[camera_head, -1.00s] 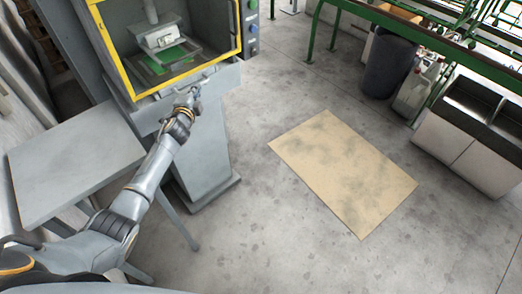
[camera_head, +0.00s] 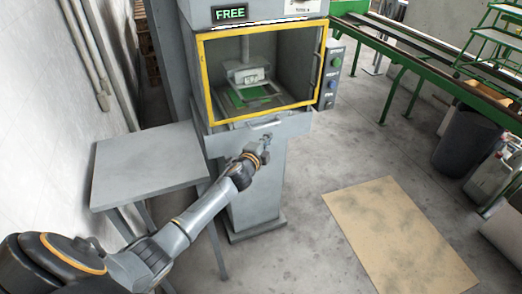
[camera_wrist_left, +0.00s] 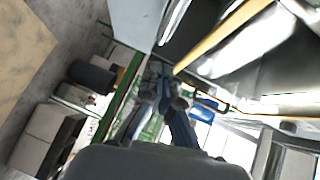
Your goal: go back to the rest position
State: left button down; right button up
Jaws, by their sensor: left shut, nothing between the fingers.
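My left gripper (camera_head: 265,143) is in front of the machine, just below its front ledge and handle. It is shut and holds nothing. Its fingers (camera_wrist_left: 168,92) also show close up in the left wrist view, pointing away from the camera. My left arm reaches in from the lower left of the head view. The grey machine (camera_head: 258,185) has a yellow-framed window (camera_head: 207,85) and a lit sign (camera_head: 229,13) reading FREE. A green piece (camera_head: 248,96) lies inside under the press head. My right gripper is not in view.
A grey side table (camera_head: 150,165) stands left of the machine, close to my left arm. A tan mat (camera_head: 400,240) lies on the floor at right. A dark bin (camera_head: 465,143) and green rails (camera_head: 430,75) stand behind it. The floor between machine and mat is clear.

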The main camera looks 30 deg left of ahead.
pick_arm(q)
jog(key=s, duration=0.6)
jog(key=shift+s+d+r, duration=0.25)
jog(key=shift+d+r, duration=0.2)
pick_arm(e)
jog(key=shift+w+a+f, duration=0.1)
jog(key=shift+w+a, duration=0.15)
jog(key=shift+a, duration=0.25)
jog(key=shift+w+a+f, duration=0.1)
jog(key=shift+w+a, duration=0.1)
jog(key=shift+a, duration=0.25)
